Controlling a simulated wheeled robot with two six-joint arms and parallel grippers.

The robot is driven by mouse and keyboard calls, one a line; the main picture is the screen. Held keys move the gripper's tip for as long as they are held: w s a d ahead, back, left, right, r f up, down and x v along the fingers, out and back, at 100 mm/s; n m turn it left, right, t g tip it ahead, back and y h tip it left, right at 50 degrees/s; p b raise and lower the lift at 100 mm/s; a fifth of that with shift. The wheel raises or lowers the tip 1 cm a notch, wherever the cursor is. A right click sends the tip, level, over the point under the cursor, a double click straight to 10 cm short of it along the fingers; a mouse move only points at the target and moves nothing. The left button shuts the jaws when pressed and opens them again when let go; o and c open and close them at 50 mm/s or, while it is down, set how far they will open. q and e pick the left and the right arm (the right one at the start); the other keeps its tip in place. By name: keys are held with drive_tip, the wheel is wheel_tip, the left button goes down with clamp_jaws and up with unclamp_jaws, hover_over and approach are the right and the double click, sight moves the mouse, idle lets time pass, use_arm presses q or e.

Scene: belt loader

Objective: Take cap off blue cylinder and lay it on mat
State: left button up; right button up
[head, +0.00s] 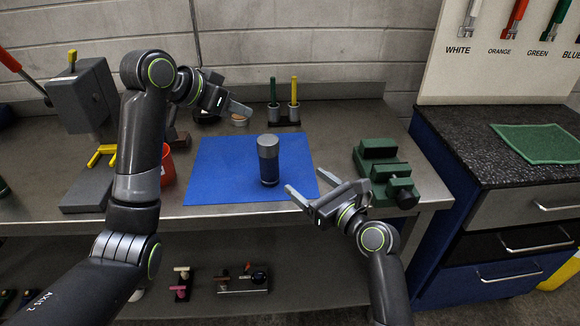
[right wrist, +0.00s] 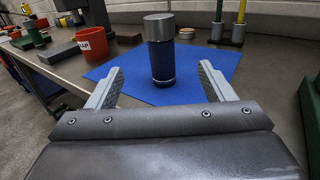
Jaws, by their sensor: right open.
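The blue cylinder (head: 269,170) stands upright on the blue mat (head: 215,165), towards the mat's right side. Its grey cap (head: 268,142) sits on top. In the right wrist view the dark blue body (right wrist: 162,64) and the cap (right wrist: 158,26) stand ahead, in line with the gap between my fingers. My right gripper (head: 307,181) is open and empty, low at the mat's front right corner, apart from the cylinder. My left gripper (head: 238,106) hangs over the back of the mat, left of and behind the cylinder. Whether its fingers are apart is unclear.
A holder with green and yellow sticks (head: 284,113) and a small round container (head: 240,119) stand behind the mat. A green vise-like block (head: 385,165) is at right. A red cup (head: 166,165) and a grey machine (head: 80,95) are at left. The mat around the cylinder is clear.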

sight(275, 156)
drive_tip(key=x, duration=1.6)
drive_tip(key=shift+w, duration=0.2)
drive_tip(key=c, duration=1.4)
drive_tip(key=o, duration=1.4)
drive_tip(key=shift+a, duration=0.1)
drive_tip(key=v, duration=1.2)
